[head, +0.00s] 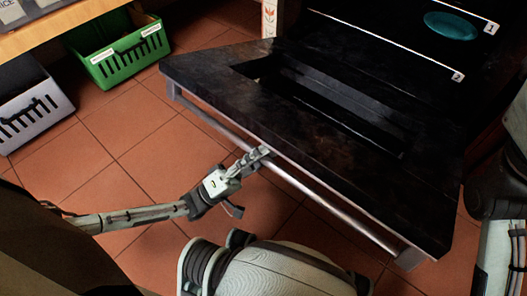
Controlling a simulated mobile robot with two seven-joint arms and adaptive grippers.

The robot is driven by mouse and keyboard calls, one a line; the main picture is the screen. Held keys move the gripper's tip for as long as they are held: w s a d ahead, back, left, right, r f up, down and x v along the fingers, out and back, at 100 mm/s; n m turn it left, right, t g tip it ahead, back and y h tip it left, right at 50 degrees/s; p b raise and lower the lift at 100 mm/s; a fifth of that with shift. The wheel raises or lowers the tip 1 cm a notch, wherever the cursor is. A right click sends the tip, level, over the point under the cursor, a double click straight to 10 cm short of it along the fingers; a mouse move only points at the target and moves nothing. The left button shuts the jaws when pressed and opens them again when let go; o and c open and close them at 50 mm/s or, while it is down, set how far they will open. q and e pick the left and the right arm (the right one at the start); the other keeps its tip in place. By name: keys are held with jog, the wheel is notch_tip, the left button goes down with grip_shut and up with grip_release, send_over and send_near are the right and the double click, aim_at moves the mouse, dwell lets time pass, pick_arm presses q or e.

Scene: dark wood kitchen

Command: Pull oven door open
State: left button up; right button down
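The oven door (222,75) is a dark, stone-like slab with a recessed window, swung down so its broad face lies outward from the oven. A metal bar handle (330,206) runs along its near edge. My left gripper (260,155) is at this bar, left of its middle, with its fingers touching or overlapping it. The fingers look close together, but I cannot tell whether they are closed around the bar. My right arm shows at the right edge; its gripper is out of view.
The oven interior (400,45) is dark, with rack edges labelled 1 and 2 and a teal round dish (451,26) inside. A green crate (118,48) and a grey crate (30,105) stand at the left below a wooden shelf (60,25). The tiled floor (150,165) between is clear.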

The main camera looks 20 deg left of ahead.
aim_at(263, 128)
pick_arm(q)
jog(key=shift+w+r, duration=0.15)
jog(key=shift+w, duration=0.05)
jog(key=shift+r, duration=0.2)
jog(key=shift+o, duration=0.5)
notch_tip(263, 128, up, 8)
jog(key=shift+s+r, duration=0.1)
jog(key=shift+r, duration=0.05)
jog(key=shift+o, duration=0.2)
jog(key=shift+r, duration=0.65)
jog(key=shift+f, duration=0.4)
jog(key=shift+c, duration=0.7)
jog(key=a+f, duration=0.4)
jog(key=f, duration=0.3)
jog(key=shift+s+f, duration=0.35)
jog(key=shift+f, duration=0.05)
jog(key=shift+r, duration=0.1)
